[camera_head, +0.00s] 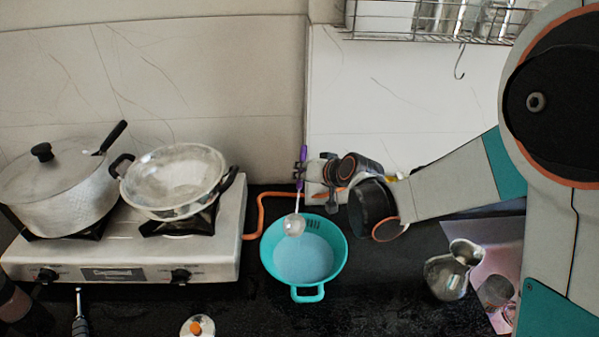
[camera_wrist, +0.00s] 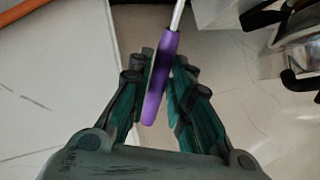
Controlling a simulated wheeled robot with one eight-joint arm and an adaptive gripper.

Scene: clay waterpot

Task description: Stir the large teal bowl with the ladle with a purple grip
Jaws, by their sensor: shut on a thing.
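The ladle (camera_head: 294,226) has a purple grip (camera_head: 302,162) at its top and a pale round head at its lower end. My gripper (camera_head: 301,178) is shut on the purple grip, which also shows between the fingers in the wrist view (camera_wrist: 160,75). The ladle hangs near upright. Its head appears over the far inner part of the large teal bowl (camera_head: 338,254); I cannot tell whether it touches the light contents. The bowl stands on the dark counter with a handle toward the front. The ladle's head is out of the wrist view.
Left of the bowl is a gas stove (camera_head: 120,262) with a lidded pot (camera_head: 58,195) and a wide pan (camera_head: 175,180). An orange hose (camera_head: 260,215) runs behind the bowl. A metal jug (camera_head: 445,277) stands at right. A wire rack (camera_head: 440,22) hangs above.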

